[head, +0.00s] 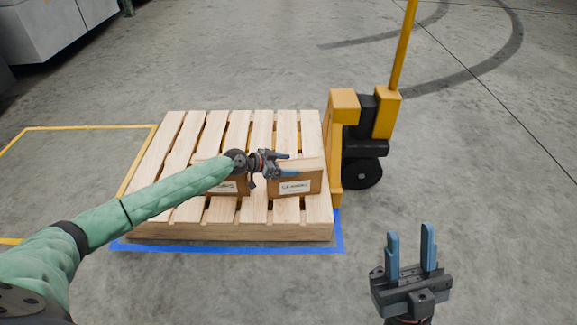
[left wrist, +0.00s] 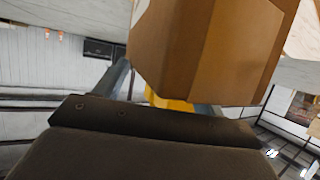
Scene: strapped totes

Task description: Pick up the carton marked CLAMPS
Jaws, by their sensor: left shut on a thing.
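The carton marked CLAMPS (head: 296,182) is a brown box with a white label on its front, at the right side of the wooden pallet (head: 235,232). My left gripper (head: 287,166) is at its top left part and shut on it. In the left wrist view the carton (left wrist: 205,50) fills the space between the fingers, and the label is not seen. I cannot tell whether the carton touches the slats. My right gripper (head: 410,232) is open and empty, in front and to the right of the pallet.
A second carton (head: 228,188) stands just left, partly hidden by my left wrist; its label is not readable. A yellow pallet jack (head: 345,108) stands against the pallet's right side. Blue tape (head: 230,248) edges the pallet's front. The back slats are bare.

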